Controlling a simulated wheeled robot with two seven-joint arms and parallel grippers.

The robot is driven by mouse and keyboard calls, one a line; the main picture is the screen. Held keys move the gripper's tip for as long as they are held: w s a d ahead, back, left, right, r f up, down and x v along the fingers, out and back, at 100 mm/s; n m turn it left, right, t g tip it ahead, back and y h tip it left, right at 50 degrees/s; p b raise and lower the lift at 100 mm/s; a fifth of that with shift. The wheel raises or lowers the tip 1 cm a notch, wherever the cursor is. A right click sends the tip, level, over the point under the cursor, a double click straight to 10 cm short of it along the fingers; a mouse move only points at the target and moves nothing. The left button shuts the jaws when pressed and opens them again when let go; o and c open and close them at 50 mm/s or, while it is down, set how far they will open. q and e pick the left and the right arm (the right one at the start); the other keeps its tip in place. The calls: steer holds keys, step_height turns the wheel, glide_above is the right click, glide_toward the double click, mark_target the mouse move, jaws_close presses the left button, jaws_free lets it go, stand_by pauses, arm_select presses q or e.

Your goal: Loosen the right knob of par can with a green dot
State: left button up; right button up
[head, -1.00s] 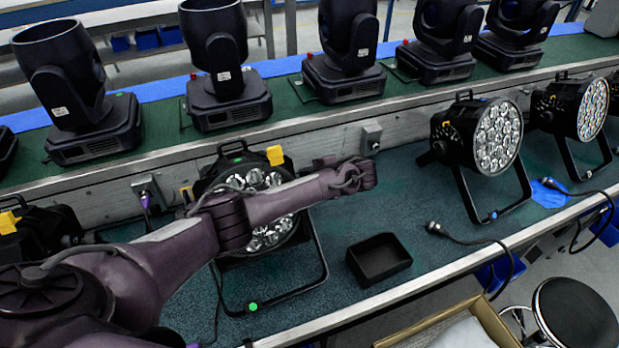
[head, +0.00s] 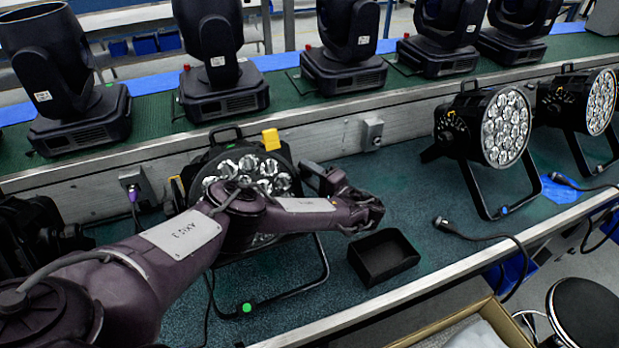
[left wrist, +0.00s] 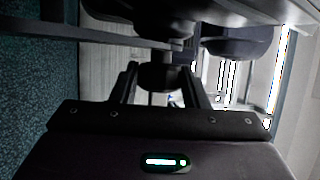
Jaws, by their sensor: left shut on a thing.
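The par can with the green dot (head: 247,308) is the black round lamp (head: 222,168) on the near bench; the dot is on the foot of its stand. My left arm crosses in front of the lamp and hides much of its lower face. My left gripper (head: 309,173) is at the lamp's right side. In the left wrist view, the dark right knob (left wrist: 160,77) sits between the two fingers of the left gripper (left wrist: 162,70), which are shut on it. My right gripper is not in view.
An empty black tray (head: 383,257) lies on the bench right of the lamp. Other par cans (head: 505,125) stand farther right, and a loose cable (head: 480,238) lies near the front edge. Moving-head lights (head: 345,60) line the raised shelf behind.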

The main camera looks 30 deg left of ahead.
arm_select(q)
steer(key=shift+f, duration=0.1)
stand_by(0.4)
steer(key=o, duration=1)
steer(key=shift+s+a, duration=0.1)
steer(key=b+v, duration=0.1)
steer(key=v, duration=0.7)
steer(key=shift+f, duration=0.1)
